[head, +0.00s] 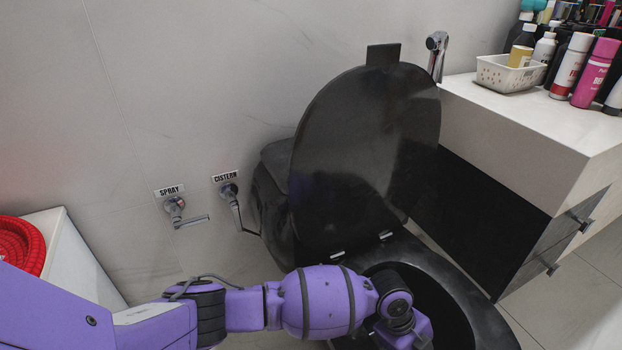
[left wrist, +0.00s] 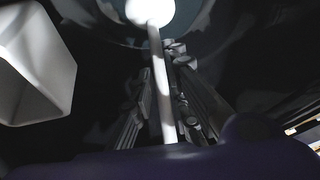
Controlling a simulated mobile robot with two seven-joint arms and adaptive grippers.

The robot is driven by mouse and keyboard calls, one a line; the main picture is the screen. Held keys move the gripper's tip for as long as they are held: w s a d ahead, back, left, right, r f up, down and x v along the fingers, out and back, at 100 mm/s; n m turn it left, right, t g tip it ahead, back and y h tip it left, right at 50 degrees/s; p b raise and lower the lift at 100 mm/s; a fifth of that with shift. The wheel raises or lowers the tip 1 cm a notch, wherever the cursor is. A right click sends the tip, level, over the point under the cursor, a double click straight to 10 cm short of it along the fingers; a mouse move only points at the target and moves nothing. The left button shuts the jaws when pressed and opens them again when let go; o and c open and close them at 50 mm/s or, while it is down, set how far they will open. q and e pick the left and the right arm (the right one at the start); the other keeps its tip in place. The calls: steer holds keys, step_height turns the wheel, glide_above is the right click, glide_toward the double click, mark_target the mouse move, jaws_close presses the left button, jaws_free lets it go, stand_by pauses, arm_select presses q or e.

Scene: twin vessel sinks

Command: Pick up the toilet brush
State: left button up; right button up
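In the left wrist view, a white toilet brush (left wrist: 158,70) has a thin straight handle and a rounded white head (left wrist: 150,11) at the far end. The fingers of my left gripper (left wrist: 163,100) lie close on both sides of the handle and appear shut on it. The brush head shows against the dark toilet bowl (left wrist: 215,30). In the head view, my left arm reaches over the black toilet (head: 455,290), and its wrist hides the gripper and brush. My right gripper is not in view.
The black toilet lid (head: 365,150) stands raised behind the bowl. A white tapered container (left wrist: 35,70) is at the left in the left wrist view. A white counter (head: 530,130) with bottles is at the right. Spray (head: 178,212) and cistern (head: 230,192) valves are on the wall.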

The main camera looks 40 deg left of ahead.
arm_select(q)
steer(key=shift+w+d+f, duration=0.25)
steer(key=shift+r, duration=0.1)
jaws_close()
